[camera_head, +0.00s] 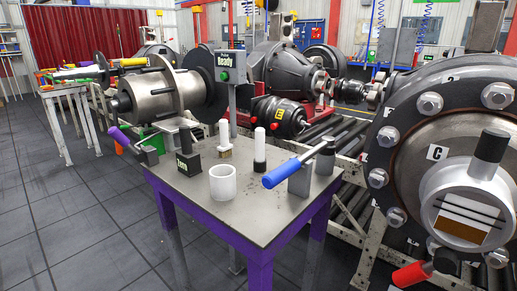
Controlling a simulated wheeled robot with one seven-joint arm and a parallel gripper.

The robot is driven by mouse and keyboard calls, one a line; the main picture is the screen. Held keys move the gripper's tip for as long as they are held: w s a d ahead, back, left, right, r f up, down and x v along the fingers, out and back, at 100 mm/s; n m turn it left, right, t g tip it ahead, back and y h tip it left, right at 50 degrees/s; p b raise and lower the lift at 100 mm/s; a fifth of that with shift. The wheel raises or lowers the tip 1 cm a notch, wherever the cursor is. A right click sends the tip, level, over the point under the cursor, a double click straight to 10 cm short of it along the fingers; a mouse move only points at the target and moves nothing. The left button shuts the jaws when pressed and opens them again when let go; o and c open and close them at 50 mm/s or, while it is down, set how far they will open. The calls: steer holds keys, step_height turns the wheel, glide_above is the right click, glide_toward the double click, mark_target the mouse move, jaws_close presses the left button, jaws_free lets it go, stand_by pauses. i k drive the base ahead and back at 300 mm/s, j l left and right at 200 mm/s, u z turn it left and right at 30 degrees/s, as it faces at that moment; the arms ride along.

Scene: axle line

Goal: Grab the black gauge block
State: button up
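A small black block (188,164) with pale lettering stands on the near table, left of centre. It is the closest match to the black gauge block. A purple-handled tool (128,144) lies at the table's left edge, left of the block. My gripper is not in view.
A large bolted hub (440,145) crowds the right. The tiled floor (60,220) at left is clear.

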mark_target(188, 160)
steer(key=i+j+z, duration=0.15)
steer(key=j+z, duration=0.35)
steer(key=j, duration=0.2)
steer(key=j+z, duration=0.45)
steer(key=j, duration=0.25)
